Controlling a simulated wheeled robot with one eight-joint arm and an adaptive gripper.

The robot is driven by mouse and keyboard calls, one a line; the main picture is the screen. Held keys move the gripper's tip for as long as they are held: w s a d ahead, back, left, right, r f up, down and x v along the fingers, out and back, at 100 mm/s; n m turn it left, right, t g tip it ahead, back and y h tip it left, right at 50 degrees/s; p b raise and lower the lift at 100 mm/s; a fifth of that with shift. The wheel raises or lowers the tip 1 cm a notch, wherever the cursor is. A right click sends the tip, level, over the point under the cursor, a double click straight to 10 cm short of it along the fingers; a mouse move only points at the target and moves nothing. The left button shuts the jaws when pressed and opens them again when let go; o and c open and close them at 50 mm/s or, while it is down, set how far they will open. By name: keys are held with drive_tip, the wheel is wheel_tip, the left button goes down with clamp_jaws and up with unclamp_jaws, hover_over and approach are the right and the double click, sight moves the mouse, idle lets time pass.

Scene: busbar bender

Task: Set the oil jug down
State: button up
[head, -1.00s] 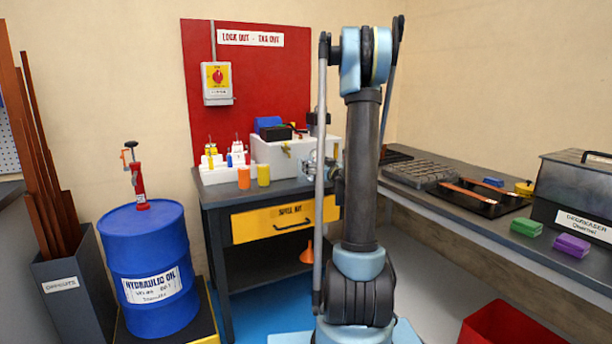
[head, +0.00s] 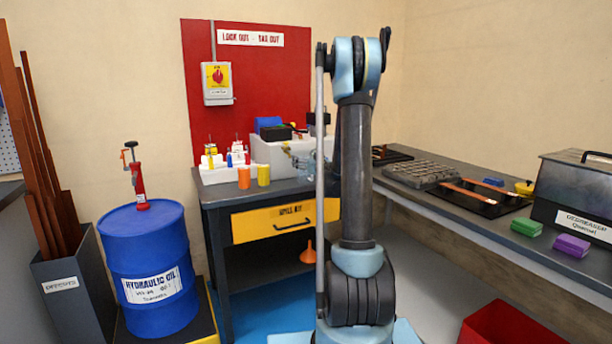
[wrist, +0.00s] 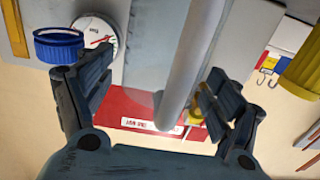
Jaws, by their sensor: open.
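In the wrist view, my gripper (wrist: 160,105) is open, with one dark finger at left and one at right. A pale grey upright bar (wrist: 187,65) passes between the fingers, with a gap on both sides; it looks like the oil jug's handle, but I cannot be sure. A ribbed blue cap (wrist: 58,46) shows at upper left, beside the left finger. A greyish see-through surface lies behind the bar. In the head view, my gripper and the jug are mostly hidden behind my arm, near the cabinet top, so the jug's base and its contact are unclear.
A cabinet (head: 220,209) with a yellow drawer (head: 272,219) carries an orange cup (head: 244,178), a yellow cup (head: 263,176) and a pale box. A blue oil drum (head: 148,250) stands left. A bench with trays runs along the right. A gauge (wrist: 97,32) shows in the wrist view.

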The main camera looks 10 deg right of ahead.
drive_tip(key=c, duration=1.6)
drive_tip(key=shift+r, duration=0.1)
wheel_tip(320, 180, up, 10)
drive_tip(key=shift+f, duration=0.1)
